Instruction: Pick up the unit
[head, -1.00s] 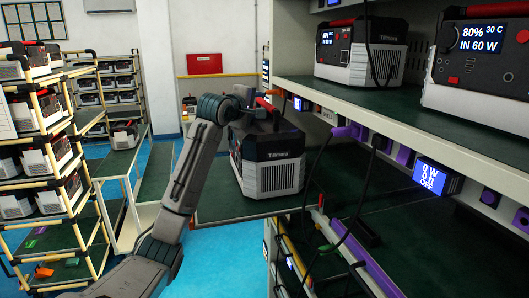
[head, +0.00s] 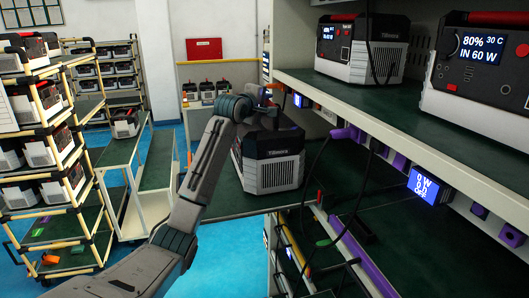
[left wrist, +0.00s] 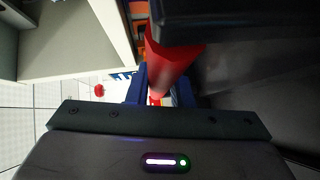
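The unit (head: 270,170) is a dark box with a pale ribbed front and stands upright on a dark green board at the left end of the rack. My left gripper (head: 266,108) is at its top. In the left wrist view a red bar, apparently the unit's handle (left wrist: 170,62), runs between the blue fingers of my left gripper (left wrist: 160,92). The fingers lie close on both sides of the bar; I cannot tell whether they press on it. The unit's top is partly hidden by the gripper. My right gripper is out of view.
Two similar units (head: 362,48) (head: 480,70) stand on the upper shelf (head: 400,108), right of the arm. Dark cables hang in front of the lower shelf. A yellow-framed cart (head: 48,120) with units stands at the left. Blue floor is clear below the arm.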

